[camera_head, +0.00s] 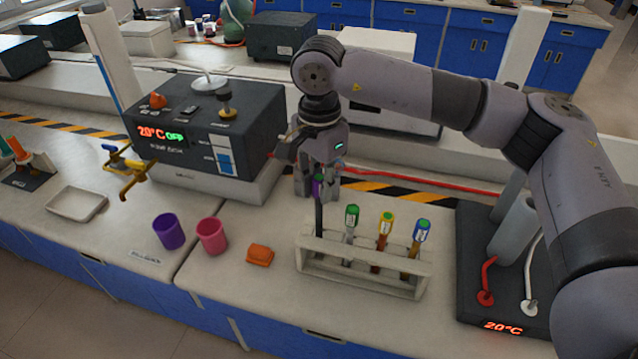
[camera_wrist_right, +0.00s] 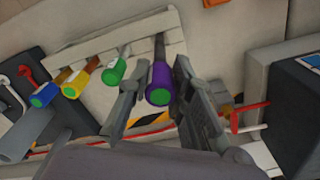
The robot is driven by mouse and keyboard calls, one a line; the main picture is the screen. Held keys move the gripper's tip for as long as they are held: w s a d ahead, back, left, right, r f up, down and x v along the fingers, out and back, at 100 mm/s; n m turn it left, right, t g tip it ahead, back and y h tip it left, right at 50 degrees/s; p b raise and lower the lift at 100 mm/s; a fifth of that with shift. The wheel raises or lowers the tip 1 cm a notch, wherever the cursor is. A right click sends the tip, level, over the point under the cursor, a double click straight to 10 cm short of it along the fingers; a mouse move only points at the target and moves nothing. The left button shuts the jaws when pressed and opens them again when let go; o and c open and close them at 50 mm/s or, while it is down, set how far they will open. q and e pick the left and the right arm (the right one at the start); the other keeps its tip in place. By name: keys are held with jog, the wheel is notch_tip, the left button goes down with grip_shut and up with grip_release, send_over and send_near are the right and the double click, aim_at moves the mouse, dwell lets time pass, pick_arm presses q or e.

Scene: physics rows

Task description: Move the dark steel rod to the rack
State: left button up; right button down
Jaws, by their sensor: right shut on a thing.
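The dark steel rod (camera_head: 319,217) is upright with a purple cap, held at the cap by my right gripper (camera_head: 318,187). In the right wrist view the purple cap (camera_wrist_right: 160,84) sits between the two fingers, with the dark shaft beyond it. The white rack (camera_head: 363,279) stands at the front of the bench. The rod's lower end is at the rack's left end, at its top bar; I cannot tell how far it is inside a hole. Tubes with green (camera_head: 352,213), yellow (camera_head: 387,222) and blue (camera_head: 422,228) caps stand in the rack to the right. My left gripper is out of view.
An orange block (camera_head: 260,254), a pink cup (camera_head: 212,236) and a purple cup (camera_head: 168,231) stand left of the rack. A dark heater unit (camera_head: 505,265) is close on its right. A dark bath box (camera_head: 205,130) stands behind left. The bench front before the rack is narrow.

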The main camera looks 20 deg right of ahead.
aim_at(319, 205)
jog(key=shift+f+b, duration=1.4)
jog(key=shift+f, duration=0.2)
jog(key=shift+f+b, duration=1.1)
jog(key=shift+f, duration=0.15)
jog(key=c, duration=1.4)
grip_release()
jog(key=shift+o, duration=0.6)
jog(key=o, duration=0.3)
jog(key=shift+r, duration=0.2)
